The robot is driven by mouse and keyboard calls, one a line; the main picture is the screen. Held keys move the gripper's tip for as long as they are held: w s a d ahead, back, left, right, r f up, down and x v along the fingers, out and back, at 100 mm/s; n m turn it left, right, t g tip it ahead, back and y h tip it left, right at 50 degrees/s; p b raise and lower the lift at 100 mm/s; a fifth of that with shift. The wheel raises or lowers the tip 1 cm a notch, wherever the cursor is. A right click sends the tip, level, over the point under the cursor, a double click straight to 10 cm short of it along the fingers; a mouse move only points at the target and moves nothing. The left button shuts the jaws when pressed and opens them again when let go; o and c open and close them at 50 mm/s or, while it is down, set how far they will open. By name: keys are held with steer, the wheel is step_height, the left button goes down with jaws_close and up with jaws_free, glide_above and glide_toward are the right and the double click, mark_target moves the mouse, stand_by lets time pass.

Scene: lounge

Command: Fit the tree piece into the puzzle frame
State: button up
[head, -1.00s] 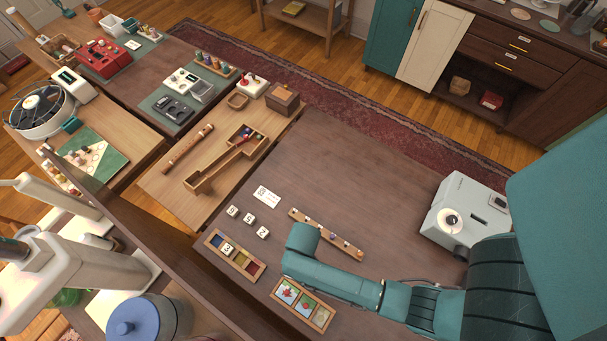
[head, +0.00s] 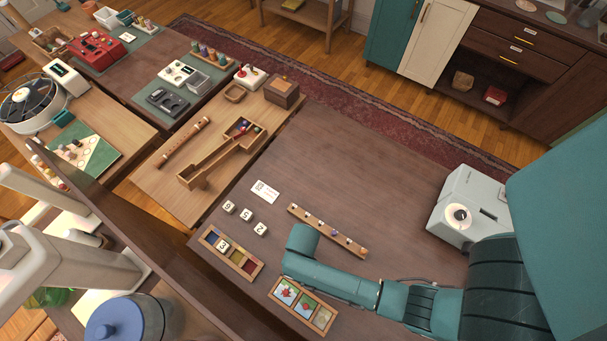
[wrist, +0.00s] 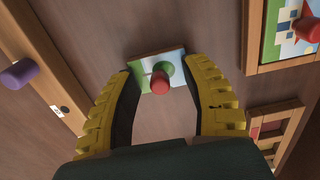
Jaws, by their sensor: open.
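The tree piece (wrist: 157,68) is a small flat picture tile with a round green treetop and a red knob. It lies on the dark table in the wrist view, at the fingertips of my gripper (wrist: 159,74). The yellow-and-black fingers are spread wide, with the red knob between them. In the head view my arm hides the piece and the gripper. The puzzle frame (head: 280,297) is wooden, with picture pieces in its left and middle places and a plain recess at right. Part of it shows at upper right in the wrist view (wrist: 250,40).
A wooden peg rail (head: 327,230) lies just beyond my arm; its purple knob (wrist: 19,74) is left of my fingers. A colored tray (head: 230,253), number cubes (head: 246,215) and a card (head: 264,191) lie leftward. A grey machine (head: 468,207) stands right.

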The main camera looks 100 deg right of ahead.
jaws_close()
steer(key=shift+r+p, duration=2.5)
steer(key=shift+p, duration=0.3)
steer(key=shift+w, duration=0.1)
